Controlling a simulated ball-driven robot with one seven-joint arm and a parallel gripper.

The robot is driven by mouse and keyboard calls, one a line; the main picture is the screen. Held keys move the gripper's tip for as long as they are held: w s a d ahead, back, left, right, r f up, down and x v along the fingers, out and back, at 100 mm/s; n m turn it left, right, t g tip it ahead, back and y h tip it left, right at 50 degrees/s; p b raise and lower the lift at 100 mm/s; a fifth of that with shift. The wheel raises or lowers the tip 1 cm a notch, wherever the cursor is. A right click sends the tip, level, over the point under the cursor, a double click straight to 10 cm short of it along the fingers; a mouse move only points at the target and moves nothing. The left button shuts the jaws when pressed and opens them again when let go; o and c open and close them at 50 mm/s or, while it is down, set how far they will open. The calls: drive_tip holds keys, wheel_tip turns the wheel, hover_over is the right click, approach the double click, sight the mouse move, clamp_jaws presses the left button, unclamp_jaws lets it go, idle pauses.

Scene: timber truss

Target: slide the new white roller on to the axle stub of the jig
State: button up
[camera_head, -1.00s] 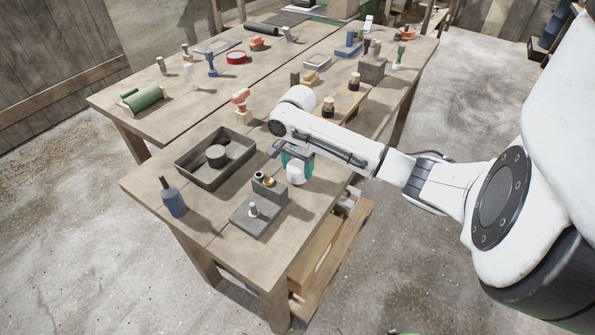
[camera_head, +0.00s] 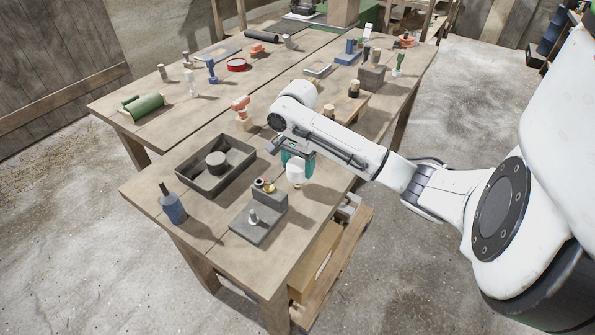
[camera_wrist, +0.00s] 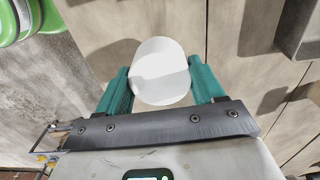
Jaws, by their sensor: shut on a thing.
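The white roller (camera_head: 296,173) is held between the teal fingers of my gripper (camera_head: 296,162), over the near right part of the bench. In the wrist view the roller (camera_wrist: 161,72) sits between both teal fingertips of my gripper (camera_wrist: 163,86), which press on its sides. The grey jig (camera_head: 262,218) stands on the bench to the lower left of the gripper, with a low base plate and a raised block. A pale upright stub (camera_head: 253,218) rises from the base plate. Small round parts (camera_head: 264,185) sit on top of the block. The roller is apart from the jig.
A blue bottle (camera_head: 172,204) stands near the left front edge. A red clamp-like tool (camera_head: 241,108) and several other tools stand farther back.

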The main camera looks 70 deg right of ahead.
drive_tip(key=s+a+r+p, duration=0.2)
drive_tip(key=s+a+r, duration=0.7)
drive_tip(key=s, duration=0.1)
drive_tip(key=shift+a+r+p, duration=0.25)
drive_tip(key=shift+a+p, duration=0.05)
drive_tip(key=shift+p, duration=0.1)
drive_tip(key=o, duration=0.6)
clamp_jaws()
idle(0.5)
